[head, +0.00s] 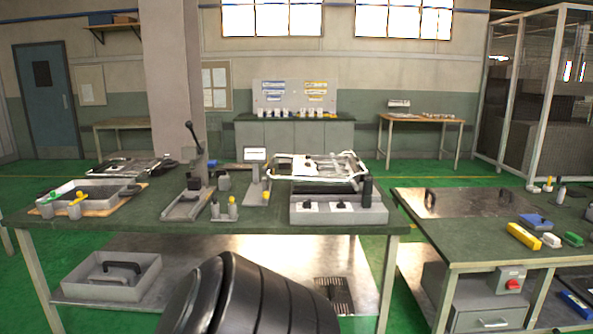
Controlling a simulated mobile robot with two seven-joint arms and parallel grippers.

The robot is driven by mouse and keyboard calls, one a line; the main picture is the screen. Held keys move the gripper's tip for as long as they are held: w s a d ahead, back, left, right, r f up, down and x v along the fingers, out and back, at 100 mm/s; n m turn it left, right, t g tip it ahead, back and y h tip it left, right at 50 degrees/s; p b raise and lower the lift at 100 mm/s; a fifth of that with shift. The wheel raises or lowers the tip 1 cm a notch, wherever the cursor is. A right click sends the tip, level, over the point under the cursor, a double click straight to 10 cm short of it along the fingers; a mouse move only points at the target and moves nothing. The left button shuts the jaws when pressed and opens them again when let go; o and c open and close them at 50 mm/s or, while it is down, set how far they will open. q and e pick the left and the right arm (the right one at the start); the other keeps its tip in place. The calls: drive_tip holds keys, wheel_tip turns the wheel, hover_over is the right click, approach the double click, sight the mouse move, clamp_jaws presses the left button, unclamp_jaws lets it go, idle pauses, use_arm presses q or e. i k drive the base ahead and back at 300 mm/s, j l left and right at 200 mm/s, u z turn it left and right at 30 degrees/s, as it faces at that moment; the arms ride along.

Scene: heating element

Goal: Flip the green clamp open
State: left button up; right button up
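The green clamp (50,197) is small in the head view, at the left end of the green-topped workbench (150,245). Its green handle lies at a slant beside the front left corner of a shallow grey tray fixture (98,190). It is too small to tell whether the clamp is open or shut. A yellow clamp (78,198) stands just to its right at the same fixture. Neither of my grippers is in view, and nothing is touching the green clamp.
A lever press (194,150), a small display stand (255,155) and a grey box with knobs (338,213) stand on the workbench. A grey bin (112,290) sits on the lower shelf. A second bench (465,235) stands at right, with a narrow gap between.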

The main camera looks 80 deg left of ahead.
sight(53, 194)
drive_tip(key=u, duration=4.05)
drive_tip(key=i+l+z, duration=0.3)
drive_tip(key=i, duration=0.95)
drive_tip(key=i+l+z, duration=0.35)
drive_tip(key=i, duration=0.9)
drive_tip(key=j, duration=0.15)
